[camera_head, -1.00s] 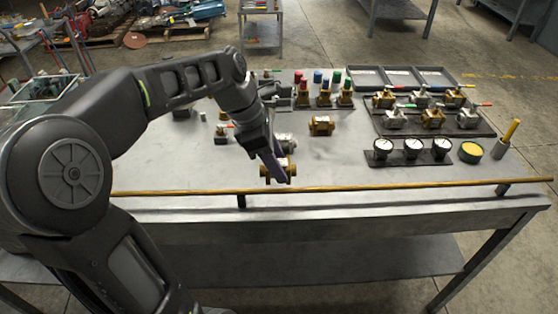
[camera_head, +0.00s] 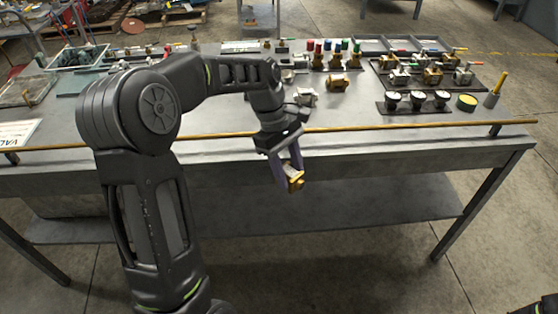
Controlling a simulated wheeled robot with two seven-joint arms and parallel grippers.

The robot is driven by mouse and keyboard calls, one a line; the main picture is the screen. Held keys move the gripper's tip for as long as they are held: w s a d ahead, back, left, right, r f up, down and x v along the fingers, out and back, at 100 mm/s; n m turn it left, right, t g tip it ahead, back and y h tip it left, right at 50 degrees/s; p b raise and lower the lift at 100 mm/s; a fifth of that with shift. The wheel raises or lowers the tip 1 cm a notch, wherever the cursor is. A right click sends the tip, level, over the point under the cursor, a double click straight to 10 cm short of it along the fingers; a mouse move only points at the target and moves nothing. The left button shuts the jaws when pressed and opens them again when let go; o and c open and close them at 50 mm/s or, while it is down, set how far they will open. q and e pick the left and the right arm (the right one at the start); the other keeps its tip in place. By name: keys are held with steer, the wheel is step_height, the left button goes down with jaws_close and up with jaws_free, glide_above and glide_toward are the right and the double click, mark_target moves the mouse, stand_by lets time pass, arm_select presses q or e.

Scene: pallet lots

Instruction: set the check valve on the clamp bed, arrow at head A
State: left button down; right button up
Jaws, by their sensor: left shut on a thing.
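My left gripper (camera_head: 287,170) is shut on a small brass valve (camera_head: 295,181) with a pale band or label. It holds the valve in front of the table's front edge, clear of the tabletop. Any arrow on the valve is too small to make out. A silver valve body (camera_head: 305,97) and another brass valve (camera_head: 338,83) lie on the table behind my left arm. A grey fixture (camera_head: 295,61) stands farther back, partly hidden; I cannot tell whether it is the clamp bed. No head A mark is readable. My right gripper is not in view.
A brass-coloured rail (camera_head: 400,125) runs along the table's front edge. Bins (camera_head: 80,57) are at the left. The front-centre tabletop (camera_head: 230,118) is mostly bare.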

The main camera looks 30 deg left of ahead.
arm_select(q)
steer(key=w+d+f+m+g+y, duration=0.1)
steer(key=d+f+m, duration=0.3)
steer(key=f+m, duration=0.4)
steer(key=w+d+f+m+g+y, duration=0.1)
steer(key=d+f+m+g+y, duration=0.1)
steer(key=d+f+m, duration=0.3)
step_height(320, 180, down, 4)
steer(key=m+y, duration=0.1)
steer(key=m, duration=0.1)
steer(key=shift+m+g, duration=0.3)
steer(key=shift+m, duration=0.1)
steer(key=shift+r, duration=0.1)
